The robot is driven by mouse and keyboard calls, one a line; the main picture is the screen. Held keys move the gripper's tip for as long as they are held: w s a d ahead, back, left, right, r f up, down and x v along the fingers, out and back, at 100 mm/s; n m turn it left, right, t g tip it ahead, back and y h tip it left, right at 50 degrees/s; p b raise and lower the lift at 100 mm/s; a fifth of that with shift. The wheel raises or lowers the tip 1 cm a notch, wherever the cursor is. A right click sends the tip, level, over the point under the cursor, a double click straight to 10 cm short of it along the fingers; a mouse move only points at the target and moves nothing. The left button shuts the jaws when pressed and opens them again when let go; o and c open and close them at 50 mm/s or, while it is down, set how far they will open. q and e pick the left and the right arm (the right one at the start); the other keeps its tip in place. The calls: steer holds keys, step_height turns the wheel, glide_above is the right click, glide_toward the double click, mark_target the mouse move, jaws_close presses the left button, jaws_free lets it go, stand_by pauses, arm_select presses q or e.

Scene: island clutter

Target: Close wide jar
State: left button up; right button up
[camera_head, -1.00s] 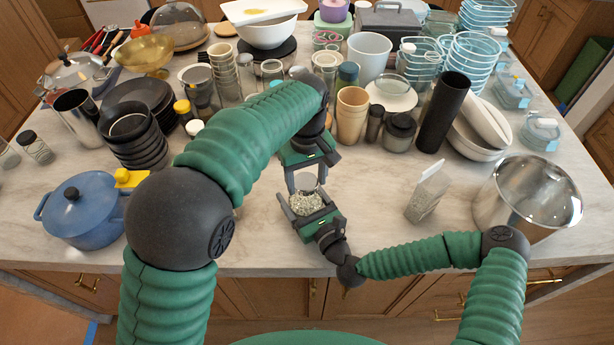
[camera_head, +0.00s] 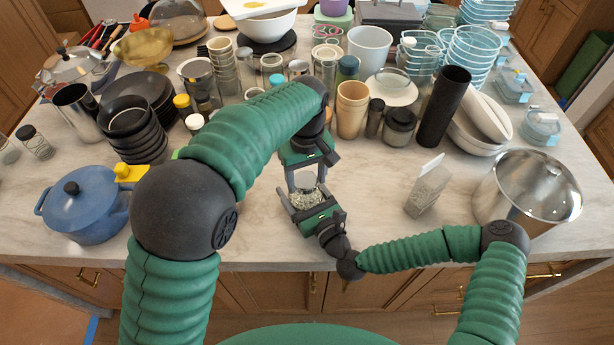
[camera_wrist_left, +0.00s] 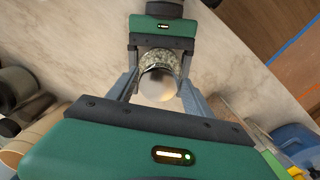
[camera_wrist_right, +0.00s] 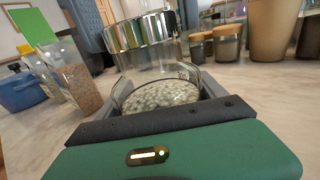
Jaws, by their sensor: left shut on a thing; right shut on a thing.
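The wide jar (camera_head: 307,201) is clear glass with pale, speckled contents and stands upright at the island's front edge. My right gripper (camera_head: 311,205) is shut around its sides. A round silver lid (camera_wrist_left: 157,86) is held by my left gripper (camera_head: 305,180), which comes down from behind and above. In the left wrist view the lid covers part of the jar (camera_wrist_left: 160,57). The lid looks roughly level.
A clear container (camera_head: 428,190) with grainy contents and a large steel pot (camera_head: 526,190) stand to the right. Beige cups (camera_head: 351,108) and dark jars (camera_head: 399,127) stand behind. A blue pot (camera_head: 84,204) is at left. Counter beside the jar is mostly clear.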

arm_select(q)
steer(key=shift+f, duration=0.6)
